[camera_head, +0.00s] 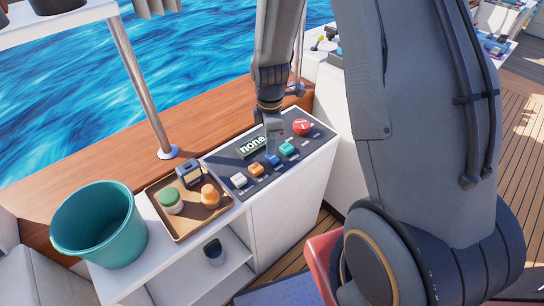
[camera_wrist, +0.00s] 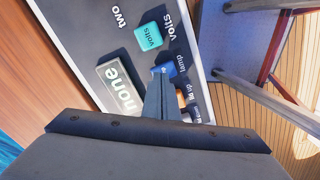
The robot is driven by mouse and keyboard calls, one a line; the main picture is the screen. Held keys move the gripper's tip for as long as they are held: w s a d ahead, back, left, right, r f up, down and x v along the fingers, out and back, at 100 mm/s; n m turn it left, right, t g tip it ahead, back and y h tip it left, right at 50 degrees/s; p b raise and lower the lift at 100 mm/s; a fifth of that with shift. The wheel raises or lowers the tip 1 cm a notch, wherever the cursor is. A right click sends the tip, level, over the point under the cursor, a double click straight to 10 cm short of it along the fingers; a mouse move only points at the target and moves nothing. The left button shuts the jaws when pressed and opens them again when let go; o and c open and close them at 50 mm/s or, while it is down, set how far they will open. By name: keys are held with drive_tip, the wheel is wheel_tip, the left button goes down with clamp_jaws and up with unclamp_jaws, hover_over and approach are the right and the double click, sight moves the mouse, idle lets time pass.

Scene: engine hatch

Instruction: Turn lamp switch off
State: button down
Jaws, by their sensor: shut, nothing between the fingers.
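The lamp switch (camera_head: 273,160) is a small blue rocker on the dark control panel, between an orange and a teal switch. In the wrist view the blue switch (camera_wrist: 164,70) sits beside the printed word "lamp". My gripper (camera_head: 271,150) points down at the panel, its fingers shut with nothing between them. In the wrist view the closed fingertips (camera_wrist: 158,84) overlap the near edge of the blue switch. I cannot tell whether they touch it. The fingers hide part of the switch, so its tilt is unclear.
The panel also has a display reading "none" (camera_head: 252,147), a teal switch (camera_head: 287,149), an orange switch (camera_head: 256,169), a white switch (camera_head: 239,180) and a red button (camera_head: 301,127). A wooden tray (camera_head: 184,233) with small items and a teal bucket (camera_head: 98,226) stand to the left.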

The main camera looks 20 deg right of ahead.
drive_tip(key=shift+f+b, duration=0.4)
drive_tip(key=shift+f, duration=0.4)
idle(0.4)
wheel_tip(320, 180, up, 7)
drive_tip(key=p, duration=0.5)
drive_tip(key=shift+p, duration=0.3)
idle(0.5)
drive_tip(key=s+r+m+t+b, duration=0.1)
drive_tip(key=s+r+m, duration=1.1)
drive_tip(key=s+m, duration=0.2)
drive_tip(key=shift+r+m, duration=0.4)
drive_tip(key=shift+m, duration=0.8)
